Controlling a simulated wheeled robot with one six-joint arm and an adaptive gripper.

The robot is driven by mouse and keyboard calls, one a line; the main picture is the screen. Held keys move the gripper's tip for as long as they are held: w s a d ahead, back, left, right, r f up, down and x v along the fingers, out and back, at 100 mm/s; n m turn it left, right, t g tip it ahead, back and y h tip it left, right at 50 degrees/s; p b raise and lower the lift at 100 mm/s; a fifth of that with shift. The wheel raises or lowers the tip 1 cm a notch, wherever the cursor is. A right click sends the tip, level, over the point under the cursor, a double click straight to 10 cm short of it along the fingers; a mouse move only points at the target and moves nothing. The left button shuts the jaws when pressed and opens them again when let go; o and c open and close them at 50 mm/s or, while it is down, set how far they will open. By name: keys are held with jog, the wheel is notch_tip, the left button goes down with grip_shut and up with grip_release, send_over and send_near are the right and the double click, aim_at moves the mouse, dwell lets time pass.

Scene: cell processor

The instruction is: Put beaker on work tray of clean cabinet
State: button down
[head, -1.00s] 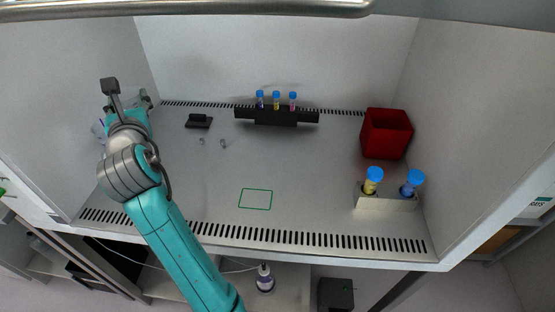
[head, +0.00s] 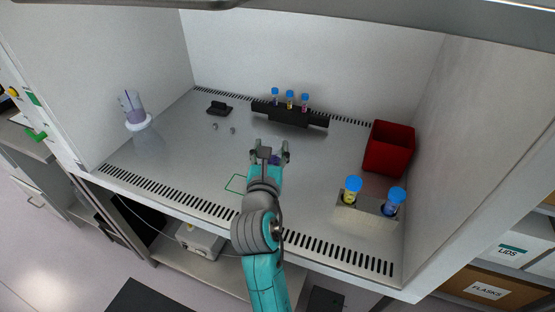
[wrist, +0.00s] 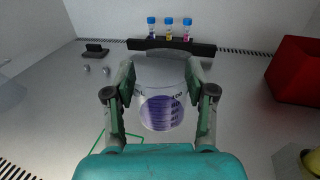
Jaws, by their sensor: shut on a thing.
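My gripper (head: 271,152) is over the middle of the clean cabinet's metal work tray (head: 185,160). It is shut on a clear beaker with purple liquid, which shows best in the wrist view (wrist: 161,108). The beaker looks about upright between the two fingers (wrist: 160,85). In the head view my gripper hides most of it, and only a purple patch shows. I cannot tell whether its base touches the tray. A green outlined rectangle (head: 230,184) on the tray lies left of my gripper, its right part hidden by my arm.
A black rack (head: 290,116) with three blue-capped tubes stands at the back. A red bin (head: 389,149) and a holder (head: 367,207) with two blue-capped tubes are at the right. A clear flask (head: 150,145) with a purple-filled upper part stands left. A small black item (head: 219,108) lies back left.

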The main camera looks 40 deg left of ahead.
jog(key=f, duration=0.5)
jog(key=shift+w+d+f, duration=0.1)
jog(key=shift+d+f, duration=0.1)
jog(key=shift+f, duration=2.25)
jog(key=shift+f, duration=0.1)
jog(key=shift+c, duration=1.9)
grip_release()
jog(key=v, duration=1.2)
jog(key=shift+a, duration=0.1)
